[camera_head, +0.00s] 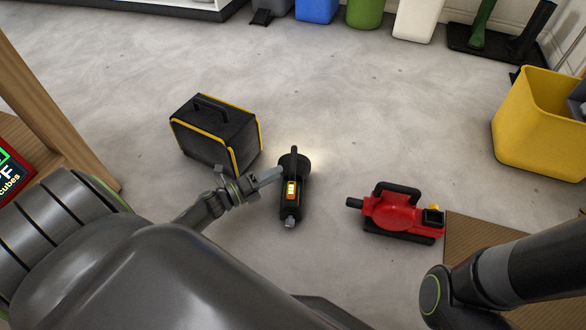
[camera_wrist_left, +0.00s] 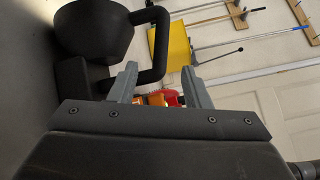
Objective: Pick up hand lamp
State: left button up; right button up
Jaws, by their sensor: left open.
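The hand lamp (camera_head: 290,203) is black with an orange panel and a lit face. It stands on the floor in the middle of the head view, its light falling on the floor behind it. My left gripper (camera_head: 274,174) is open close beside the lamp's left side, near its top handle. In the left wrist view, the lamp's wide black head (camera_wrist_left: 92,30) and looped handle fill the upper left. The handle's lower end is close to the left finger of my gripper (camera_wrist_left: 160,88); I cannot tell if they touch. My right gripper is out of view.
A black case with yellow edges (camera_head: 210,135) stands close behind and left of the lamp. A red tool (camera_head: 395,212) lies to the right. A yellow bin (camera_head: 535,130) stands far right. Wooden furniture (camera_head: 60,120) edges the left. The floor behind the lamp is clear.

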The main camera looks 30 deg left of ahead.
aim_at(293, 165)
pick_arm(q)
jog(key=b+x, duration=0.1)
jog(key=x, duration=0.1)
jog(key=b+x, duration=0.1)
jog(key=x, duration=0.2)
jog(key=shift+w+d+f+b, duration=0.2)
jog(key=shift+d+b, duration=0.1)
jog(key=shift+d, duration=0.1)
jog(key=shift+w+d, duration=0.25)
jog(key=shift+w, duration=0.2)
jog(key=shift+r, duration=0.1)
jog(key=shift+c, duration=0.5)
grip_shut()
jog(key=shift+r, duration=0.1)
